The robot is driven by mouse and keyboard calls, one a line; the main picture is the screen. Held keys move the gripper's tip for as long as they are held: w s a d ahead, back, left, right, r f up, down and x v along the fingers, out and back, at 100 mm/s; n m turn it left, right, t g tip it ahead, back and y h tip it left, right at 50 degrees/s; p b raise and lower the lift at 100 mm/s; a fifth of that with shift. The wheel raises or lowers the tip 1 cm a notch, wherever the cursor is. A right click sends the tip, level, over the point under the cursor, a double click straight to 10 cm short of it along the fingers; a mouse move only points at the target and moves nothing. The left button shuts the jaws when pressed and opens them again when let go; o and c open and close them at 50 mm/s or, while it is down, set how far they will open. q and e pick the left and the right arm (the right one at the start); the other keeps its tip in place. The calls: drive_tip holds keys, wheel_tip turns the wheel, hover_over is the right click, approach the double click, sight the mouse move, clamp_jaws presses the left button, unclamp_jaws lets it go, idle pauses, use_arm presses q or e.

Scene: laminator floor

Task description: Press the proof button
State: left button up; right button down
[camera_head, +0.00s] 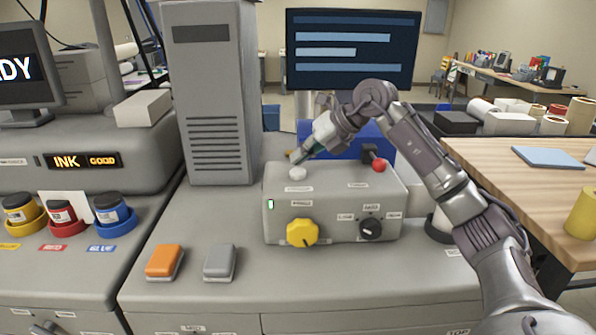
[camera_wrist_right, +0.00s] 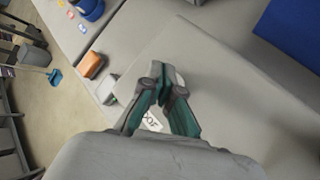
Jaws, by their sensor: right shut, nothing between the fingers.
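A grey control box (camera_head: 335,226) stands on the grey bench. A round white button (camera_head: 297,174) sits on the left of its top, with a small label whose text I cannot read. My right gripper (camera_head: 296,158) points down just above this button, its fingers closed and empty. I cannot tell if the tips touch the button. In the right wrist view the closed fingertips (camera_wrist_right: 165,86) are over the box top, and a pale edge of the button (camera_wrist_right: 180,78) shows beside them, mostly hidden. My left gripper is not in view.
The box also has a red-tipped lever (camera_head: 378,165), a yellow knob (camera_head: 302,233) and a black knob (camera_head: 370,229). An orange block (camera_head: 164,262) and a grey block (camera_head: 219,262) lie in front. A tall grey cabinet (camera_head: 213,110) stands behind left; a wooden table (camera_head: 500,170) is at right.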

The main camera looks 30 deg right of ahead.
sight(301, 171)
drive_tip(key=shift+f, duration=0.4)
drive_tip(key=shift+f+b, duration=0.5)
drive_tip(key=shift+f, duration=0.1)
idle(0.5)
idle(0.3)
drive_tip(key=shift+r+p, duration=0.95)
drive_tip(key=shift+r, duration=0.05)
wheel_tip(301, 171, up, 5)
drive_tip(key=p, duration=0.4)
drive_tip(key=shift+r+p, duration=0.1)
drive_tip(key=shift+p, duration=0.25)
